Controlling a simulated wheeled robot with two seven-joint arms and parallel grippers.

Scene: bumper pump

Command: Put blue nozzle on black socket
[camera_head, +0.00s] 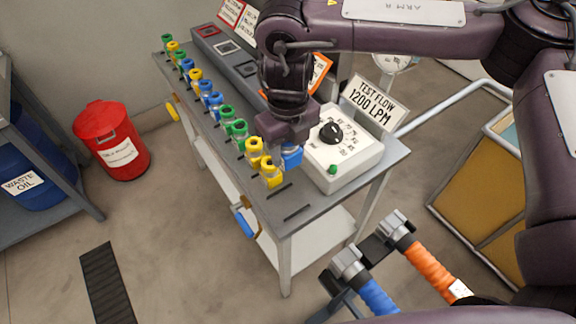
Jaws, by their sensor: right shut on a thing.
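My right gripper (288,130) reaches down from above at the front end of the bench. It is shut on a blue nozzle (291,156), which shows just below the jaws beside the yellow nozzles. A grey raised strip (215,50) along the back of the bench carries square sockets: one red-framed (208,30), one white-framed (228,47) and a dark one (247,69), perhaps the black socket. My right arm hides the rest of the strip. The left gripper is not in view.
A row of green, yellow and blue nozzles (214,102) lines the bench's (320,205) left edge. A white test-flow box (345,158) with a black knob stands close right of the gripper. Orange and blue handles (430,268) lie in front. A red bin (112,140) stands left.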

